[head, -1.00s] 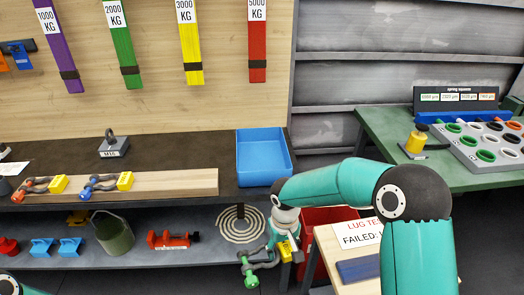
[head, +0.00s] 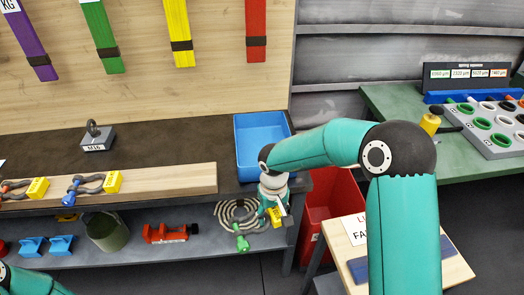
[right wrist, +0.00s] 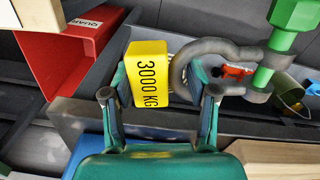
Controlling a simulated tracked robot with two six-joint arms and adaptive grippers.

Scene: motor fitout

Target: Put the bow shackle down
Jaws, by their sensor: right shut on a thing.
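The bow shackle has a grey bow, a green pin (head: 242,243) and a yellow tag (head: 276,217). In the right wrist view its bow (right wrist: 183,68) lies past the fingers, with the tag reading 3000 KG (right wrist: 150,75) beside it. My right gripper (head: 268,212) is shut on the shackle and holds it in front of the bench edge; its fingers also show in the right wrist view (right wrist: 163,110). Part of the shackle is hidden in the head view. My left gripper is out of view; only part of my left arm shows at the lower left.
Two tagged shackles (head: 90,186) lie on a wooden board (head: 165,180) on the dark bench. A blue tray (head: 263,118) and an M16 weight (head: 97,138) stand behind. A red bin (head: 318,225) is right of the gripper, beside a small table (head: 455,268). The lower shelf holds a bucket and red clamp.

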